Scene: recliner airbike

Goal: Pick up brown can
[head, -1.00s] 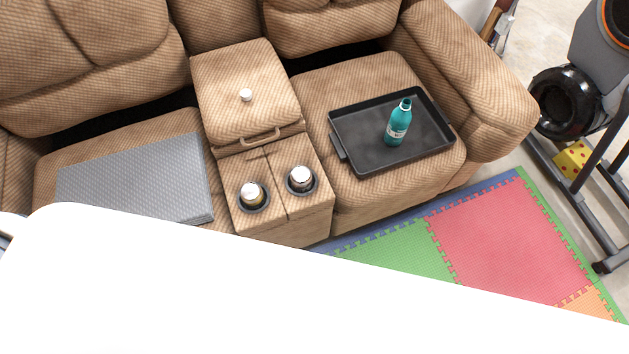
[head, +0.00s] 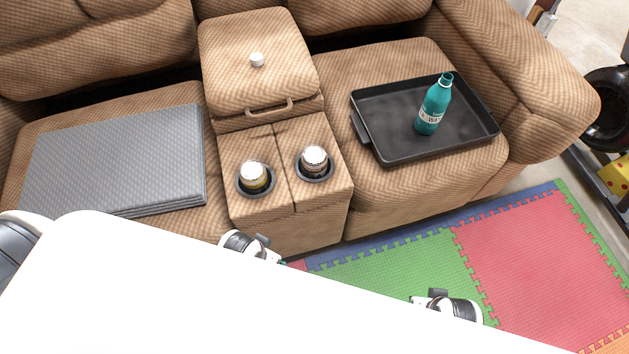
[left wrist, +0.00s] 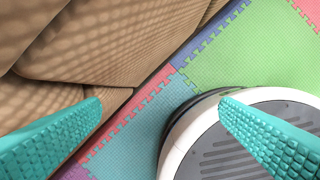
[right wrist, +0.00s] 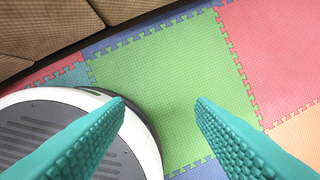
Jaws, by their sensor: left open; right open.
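Two cans with silver tops stand upright in the sofa console's cup holders in the head view. The right can (head: 314,161) looks brownish on its visible side. The left can (head: 253,177) shows a dark and yellowish side. Their lower parts are hidden in the holders. My left gripper (left wrist: 160,100) is open and empty, with teal fingers over the floor mat beside the sofa front. My right gripper (right wrist: 160,100) is open and empty above the mat. Neither can shows in the wrist views. In the head view, the white surface hides most of both arms.
The console (head: 270,215) sits between two seats. A black tray (head: 385,147) with a teal bottle (head: 434,105) lies on the right seat. A grey folded mat (head: 115,160) lies on the left seat. A coloured foam mat (head: 530,260) covers the floor.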

